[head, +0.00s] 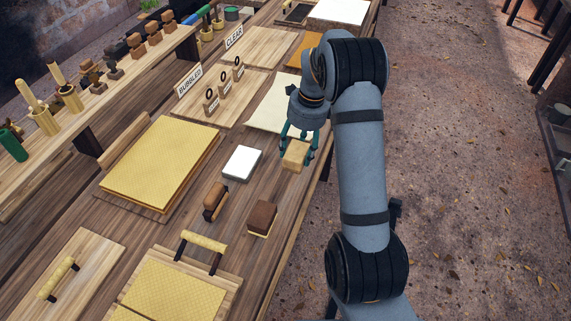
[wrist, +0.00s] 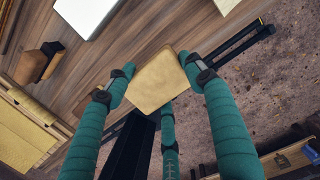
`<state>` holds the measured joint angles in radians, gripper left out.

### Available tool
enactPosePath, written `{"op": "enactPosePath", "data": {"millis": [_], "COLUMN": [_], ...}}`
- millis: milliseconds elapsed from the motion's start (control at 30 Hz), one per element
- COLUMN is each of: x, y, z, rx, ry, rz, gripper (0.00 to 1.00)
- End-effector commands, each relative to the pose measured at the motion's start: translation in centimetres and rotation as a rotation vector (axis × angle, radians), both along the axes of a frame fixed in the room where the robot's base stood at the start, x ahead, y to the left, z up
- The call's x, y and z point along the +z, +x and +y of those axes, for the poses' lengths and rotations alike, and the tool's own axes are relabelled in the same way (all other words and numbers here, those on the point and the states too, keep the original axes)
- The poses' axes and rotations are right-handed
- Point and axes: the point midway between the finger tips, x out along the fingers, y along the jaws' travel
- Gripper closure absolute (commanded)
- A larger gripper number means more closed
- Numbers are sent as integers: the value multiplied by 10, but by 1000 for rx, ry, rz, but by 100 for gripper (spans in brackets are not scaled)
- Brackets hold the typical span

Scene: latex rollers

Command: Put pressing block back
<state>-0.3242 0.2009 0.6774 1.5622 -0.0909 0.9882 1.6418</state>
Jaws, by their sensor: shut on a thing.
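A light tan block (head: 295,155), which looks like the pressing block, is in my gripper (head: 299,138) near the right edge of the long wooden table. The green fingers are closed around its sides. In the wrist view the block (wrist: 157,82) sits between the fingertips of my gripper (wrist: 157,70), with its flat tan face showing. It appears held above the table, but the height of its underside cannot be told.
A white block (head: 243,163), a brown-topped block (head: 262,218) and a brown-handled tool (head: 215,201) stand nearby on the table (head: 175,225). A pale sheet (head: 275,105) lies behind the gripper. Yellow textured sheets (head: 160,165) are at left. Bare table lies between the blocks.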

Motion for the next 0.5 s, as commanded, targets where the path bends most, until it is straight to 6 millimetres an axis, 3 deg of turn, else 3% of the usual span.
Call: {"op": "enactPosePath", "data": {"millis": [200,367,500], "x": [-18,-27,-48], "y": [-7,-8,-8], "z": [30,35,35], "rx": [-1,-1,0], "ry": [0,0,-1], "rz": [1,3,5], "gripper": [100,100,100]}}
